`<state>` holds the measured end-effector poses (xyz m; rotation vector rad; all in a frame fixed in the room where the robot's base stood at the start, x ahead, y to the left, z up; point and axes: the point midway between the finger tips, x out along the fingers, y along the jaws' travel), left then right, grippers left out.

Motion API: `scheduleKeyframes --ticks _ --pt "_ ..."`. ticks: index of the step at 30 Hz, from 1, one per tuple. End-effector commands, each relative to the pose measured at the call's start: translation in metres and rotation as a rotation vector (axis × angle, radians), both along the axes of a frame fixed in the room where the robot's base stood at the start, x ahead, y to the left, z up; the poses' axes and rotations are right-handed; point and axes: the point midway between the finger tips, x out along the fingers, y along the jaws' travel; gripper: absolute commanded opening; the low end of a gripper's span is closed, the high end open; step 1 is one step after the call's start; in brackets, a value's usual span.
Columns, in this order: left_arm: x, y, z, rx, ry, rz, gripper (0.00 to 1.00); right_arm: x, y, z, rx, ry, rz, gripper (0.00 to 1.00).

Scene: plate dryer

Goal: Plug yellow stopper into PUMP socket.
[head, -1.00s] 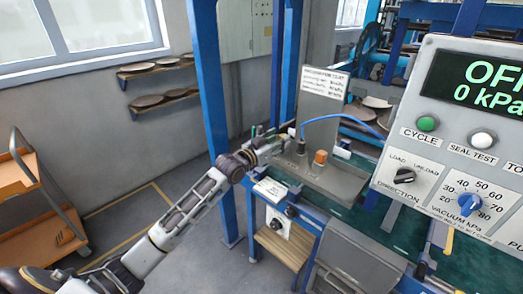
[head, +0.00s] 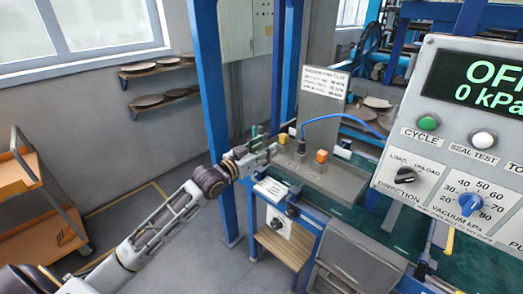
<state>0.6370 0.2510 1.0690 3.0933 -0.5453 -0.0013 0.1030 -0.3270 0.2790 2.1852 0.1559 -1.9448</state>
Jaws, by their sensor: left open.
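A grey metal tray (head: 338,183) stands on the bench with an upright grey plate bearing a printed notice (head: 325,84). A small yellow piece (head: 283,139), which looks like the yellow stopper, is at the tray's back left. An orange-topped fitting (head: 321,156) stands further right on the tray. A dark plug on a blue hose (head: 302,146) stands upright between them. My left gripper (head: 272,151) is open at the tray's left end, just in front of and left of the yellow piece, apparently empty. I cannot make out a PUMP label. My right gripper is not in view.
A control panel (head: 455,130) reading OFF and 0 kPa fills the right side. A blue post (head: 211,80) stands behind my left arm. A green piece (head: 254,131) is left of the tray. A cart (head: 40,190) stands at the far left.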

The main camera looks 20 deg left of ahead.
Motion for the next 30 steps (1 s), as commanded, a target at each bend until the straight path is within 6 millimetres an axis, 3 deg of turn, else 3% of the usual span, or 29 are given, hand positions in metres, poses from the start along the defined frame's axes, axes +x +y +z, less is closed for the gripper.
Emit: scheduleKeyframes --ticks 8,30 --pt "-0.0094 0.0028 -0.0003 0.001 0.001 -0.001 0.50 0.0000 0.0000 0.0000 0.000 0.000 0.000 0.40" --pt "-0.0097 0.0028 0.0001 0.001 0.000 -0.001 0.50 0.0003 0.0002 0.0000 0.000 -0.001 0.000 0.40"
